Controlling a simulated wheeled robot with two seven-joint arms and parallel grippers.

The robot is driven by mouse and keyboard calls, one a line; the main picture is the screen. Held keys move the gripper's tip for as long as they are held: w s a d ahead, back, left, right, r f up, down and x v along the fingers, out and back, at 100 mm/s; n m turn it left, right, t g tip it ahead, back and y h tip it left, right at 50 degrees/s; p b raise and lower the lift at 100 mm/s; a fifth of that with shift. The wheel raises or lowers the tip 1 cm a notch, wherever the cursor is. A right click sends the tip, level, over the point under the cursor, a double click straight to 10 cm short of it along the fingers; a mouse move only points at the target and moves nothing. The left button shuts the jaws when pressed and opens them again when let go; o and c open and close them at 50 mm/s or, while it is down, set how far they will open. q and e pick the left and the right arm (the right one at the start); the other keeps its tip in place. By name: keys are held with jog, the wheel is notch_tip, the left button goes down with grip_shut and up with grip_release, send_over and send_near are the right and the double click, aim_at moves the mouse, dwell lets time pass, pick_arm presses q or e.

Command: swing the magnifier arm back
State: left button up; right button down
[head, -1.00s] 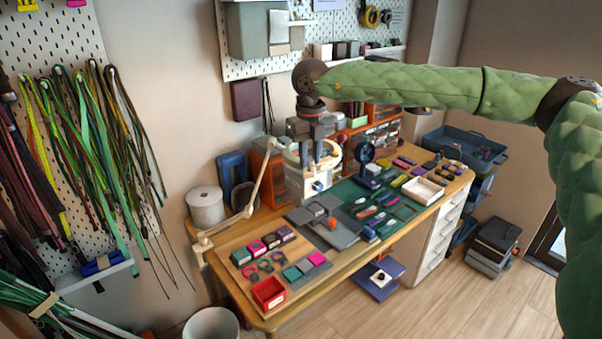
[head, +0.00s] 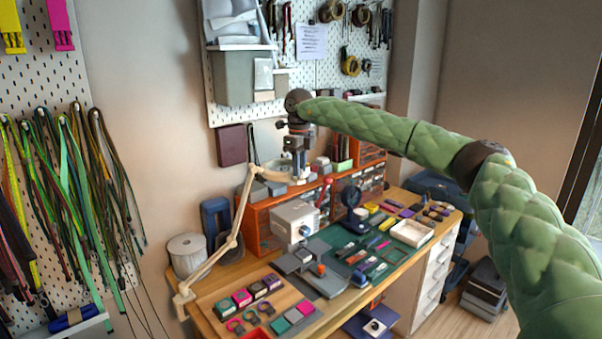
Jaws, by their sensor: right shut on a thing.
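The magnifier arm (head: 241,205) is a thin beige jointed arm. It is clamped at the left end of the wooden table and bends at an elbow above the table's left side. Its pale round magnifier head (head: 276,175) hangs in front of the orange drawer cabinets, above the white machine. My right gripper (head: 298,172) points down and is shut on the head's rim; the fingers hide part of the head. My right arm reaches in from the right. My left gripper is not in view.
The white boxy machine (head: 296,222) stands below the head. A small dark round-headed stand (head: 351,198) is to its right. Orange drawer cabinets (head: 262,222) line the back. A white spool (head: 187,254) stands at the left. Cords hang from the left pegboard.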

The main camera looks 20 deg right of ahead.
jog(key=shift+w+d, duration=0.15)
jog(key=shift+w, duration=0.55)
jog(key=c, duration=1.2)
grip_release()
jog(key=shift+r, duration=0.25)
pick_arm(q)
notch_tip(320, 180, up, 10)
jog(key=b, duration=0.2)
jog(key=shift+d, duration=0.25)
pick_arm(e)
notch_tip(320, 180, up, 7)
jog(key=shift+r, duration=0.15)
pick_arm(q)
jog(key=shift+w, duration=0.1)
